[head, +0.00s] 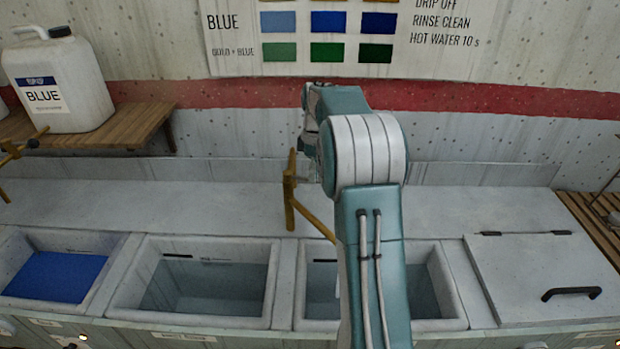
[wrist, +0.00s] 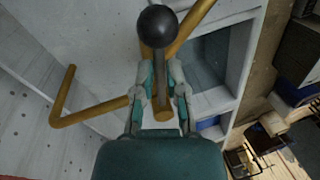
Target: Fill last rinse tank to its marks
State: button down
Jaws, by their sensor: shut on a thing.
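A brass swing pipe (head: 290,190) rises behind the tanks, and its spout slants toward the open tank (head: 455,300) partly hidden by my arm. A dark mark shows on this tank's back wall; its water level is hard to judge. The open tank to its left (head: 285,285) holds clear greyish water below a similar mark. In the wrist view, my gripper (wrist: 163,92) is shut on a grey lever (wrist: 160,72) with a black ball knob (wrist: 157,26), at the brass pipe (wrist: 90,113). In the head view, my gripper (head: 308,172) is mostly hidden behind my arm.
A tank of blue liquid (head: 48,277) is at far left, and a lidded tank (head: 545,270) with a black handle at right. A white BLUE jug (head: 62,85) stands on a wooden shelf (head: 90,132). The ledge behind the tanks is mostly clear.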

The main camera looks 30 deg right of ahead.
jog(key=shift+w+d+n, duration=0.3)
jog(key=shift+n, duration=0.35)
jog(key=shift+w+d+n, duration=0.3)
jog(key=shift+n, duration=0.35)
jog(key=c, duration=0.7)
grip_release()
jog(key=shift+d, duration=0.1)
jog(key=shift+w+d, duration=0.1)
jog(key=shift+w+d+r, duration=0.25)
jog(key=shift+w+r, duration=0.1)
jog(key=shift+r, duration=1.55)
jog(key=shift+w+d+r, duration=0.2)
jog(key=shift+w+r, duration=0.15)
jog(key=shift+r, duration=1.6)
jog(key=shift+w+d+r, duration=0.25)
jog(key=shift+w+r, duration=0.1)
jog(key=shift+r, duration=1.55)
